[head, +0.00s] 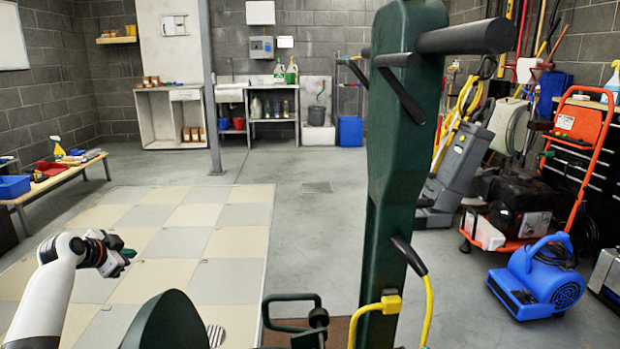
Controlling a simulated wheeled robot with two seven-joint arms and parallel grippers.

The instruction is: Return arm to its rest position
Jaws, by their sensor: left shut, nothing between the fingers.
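My left arm (50,290), white with a dark wrist, comes in from the lower left. Its gripper (128,255) is small in view, shut and empty, above the tan and grey checkered floor panels (170,245). It appears clear of other objects. My right arm and gripper are not in view.
A dark green upright machine with a black handle bar (465,37) and yellow cable stands close in front, right of centre. A low bench (60,178) with a blue bin (14,187) is at left. A blue blower (540,277) and orange cart (575,125) are at right.

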